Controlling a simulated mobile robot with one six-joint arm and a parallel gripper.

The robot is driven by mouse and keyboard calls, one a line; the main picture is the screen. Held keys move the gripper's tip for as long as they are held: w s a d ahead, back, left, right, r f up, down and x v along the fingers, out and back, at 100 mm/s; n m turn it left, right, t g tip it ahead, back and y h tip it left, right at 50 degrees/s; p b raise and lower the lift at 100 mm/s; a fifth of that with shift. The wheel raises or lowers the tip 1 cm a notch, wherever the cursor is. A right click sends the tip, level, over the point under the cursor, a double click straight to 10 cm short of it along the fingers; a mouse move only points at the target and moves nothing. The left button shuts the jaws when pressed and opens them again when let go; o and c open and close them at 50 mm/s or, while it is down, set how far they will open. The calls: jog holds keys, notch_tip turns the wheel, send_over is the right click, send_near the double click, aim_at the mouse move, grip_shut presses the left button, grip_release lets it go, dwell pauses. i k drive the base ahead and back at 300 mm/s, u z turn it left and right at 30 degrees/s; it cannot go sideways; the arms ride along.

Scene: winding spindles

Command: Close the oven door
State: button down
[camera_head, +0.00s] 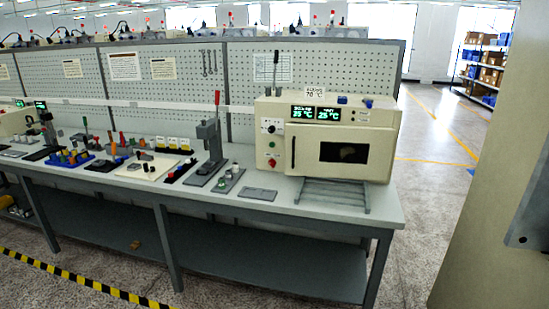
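The cream-coloured oven (380,118) stands at the right end of the grey workbench. Its front door (315,165) has a dark window (344,152) and a black vertical handle (293,152) on its left side. The door looks flush with the oven front, and I see no clear gap at its edge. Whether it is latched cannot be told from here. Two green displays (316,113) above the door read about 35 °C and 25 °C. My gripper is not in view.
A grey rack (333,195) lies on the workbench (270,208) before the oven. A press (209,150) and several small parts stand further left. Floor is open right of the bench. A large beige surface (490,190) fills the right edge. Yellow-black tape (80,281) crosses the floor.

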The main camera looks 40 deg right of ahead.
aim_at(342, 152)
jog(key=u, duration=0.05)
jog(key=i, duration=1.1)
jog(key=z, duration=0.15)
